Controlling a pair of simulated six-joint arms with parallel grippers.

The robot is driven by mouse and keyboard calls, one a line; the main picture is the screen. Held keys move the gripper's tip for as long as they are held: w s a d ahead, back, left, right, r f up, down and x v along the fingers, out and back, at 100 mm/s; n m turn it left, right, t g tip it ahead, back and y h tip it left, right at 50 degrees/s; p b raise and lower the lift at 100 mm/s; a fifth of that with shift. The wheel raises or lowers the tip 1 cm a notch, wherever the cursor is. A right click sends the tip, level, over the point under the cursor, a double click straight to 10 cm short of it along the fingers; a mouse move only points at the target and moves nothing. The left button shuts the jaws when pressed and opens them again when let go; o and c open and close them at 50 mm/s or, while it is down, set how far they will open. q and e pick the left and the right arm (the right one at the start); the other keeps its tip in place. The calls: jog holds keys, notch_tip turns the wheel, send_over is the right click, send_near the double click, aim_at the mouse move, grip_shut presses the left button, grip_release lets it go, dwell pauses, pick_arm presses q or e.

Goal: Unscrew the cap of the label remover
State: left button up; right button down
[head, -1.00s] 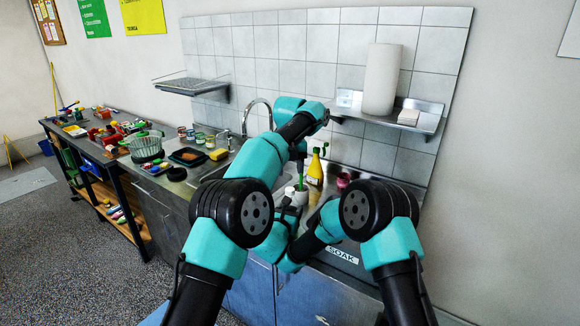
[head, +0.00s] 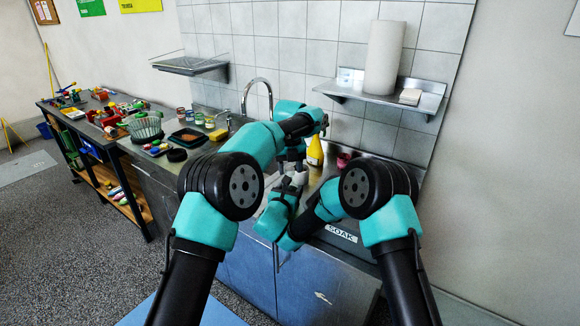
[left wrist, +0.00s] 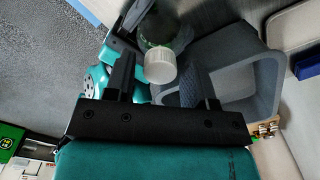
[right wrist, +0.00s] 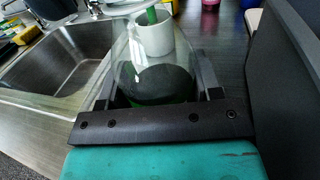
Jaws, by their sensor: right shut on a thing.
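The label remover is a clear bottle (right wrist: 135,62) with dark green contents and a white cap, held upright or nearly so between the fingers of my right gripper (right wrist: 157,92), which is shut on its body. In the left wrist view the white cap (left wrist: 160,67) faces the camera, with the bottle's greenish body behind it. My left gripper (left wrist: 165,88) is open, its fingers on either side of the cap with gaps and apparently short of it. In the head view my left gripper (head: 292,166) is above the bottle area, and the arms mostly hide the bottle.
A white cup (right wrist: 153,38) with a green-handled tool stands behind the bottle. The sink (right wrist: 62,68) is to its left. A grey open container (left wrist: 240,75) is close beside the bottle. A yellow bottle (head: 315,152) and a pink cup (head: 344,160) stand behind.

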pick_arm(q)
jog(key=c, duration=0.8)
jog(key=n, duration=0.3)
jog(key=shift+c, duration=0.2)
jog(key=n, duration=1)
jog(key=shift+n, duration=0.4)
jog(key=n, duration=0.7)
jog(key=shift+r+n, duration=0.1)
jog(key=shift+n, duration=0.3)
jog(key=n, duration=0.3)
jog(key=shift+n, duration=0.4)
jog(key=n, duration=1.6)
jog(key=shift+n, duration=0.4)
jog(key=n, duration=1.1)
jog(key=shift+r+n, duration=0.1)
jog(key=shift+n, duration=0.3)
